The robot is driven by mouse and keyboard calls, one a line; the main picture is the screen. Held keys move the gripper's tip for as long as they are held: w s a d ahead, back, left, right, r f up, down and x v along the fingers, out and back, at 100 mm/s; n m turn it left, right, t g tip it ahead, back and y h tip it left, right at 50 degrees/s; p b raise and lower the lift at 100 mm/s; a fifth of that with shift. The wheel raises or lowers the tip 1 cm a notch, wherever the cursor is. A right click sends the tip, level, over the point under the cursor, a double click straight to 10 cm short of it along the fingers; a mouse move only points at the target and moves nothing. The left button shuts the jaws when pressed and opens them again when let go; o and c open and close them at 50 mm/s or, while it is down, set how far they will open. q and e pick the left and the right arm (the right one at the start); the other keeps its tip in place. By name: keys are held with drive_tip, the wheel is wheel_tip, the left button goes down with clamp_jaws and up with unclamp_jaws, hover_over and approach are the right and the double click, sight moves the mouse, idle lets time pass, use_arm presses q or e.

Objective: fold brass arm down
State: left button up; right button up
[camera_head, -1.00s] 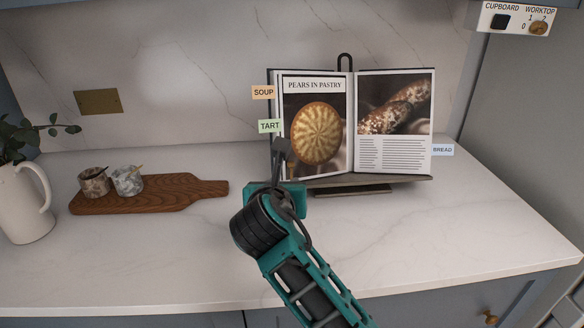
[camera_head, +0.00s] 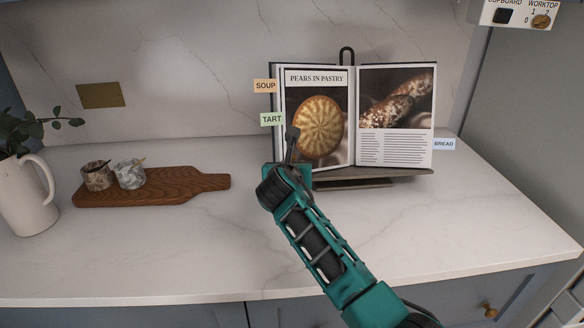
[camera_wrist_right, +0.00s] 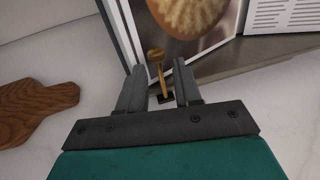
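The brass arm (camera_wrist_right: 156,57), a short stem with a rounded head, shows in the right wrist view at the lower edge of the book's left page. My right gripper (camera_wrist_right: 158,86) is open, with one finger on each side of the brass arm and gaps showing between. In the head view my right gripper (camera_head: 292,142) is in front of the left page and hides the brass arm. The open cookbook (camera_head: 395,152) leans upright on a dark bookstand (camera_head: 365,182). My left gripper is not in view.
A wooden board (camera_head: 195,184) with two small stone pots (camera_head: 130,174) lies to the left, beside a white jug (camera_head: 25,200) with leaves. Page tabs stick out at the book's sides. The pale worktop (camera_head: 460,225) is clear at the front and right.

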clamp_jaws()
idle(0.3)
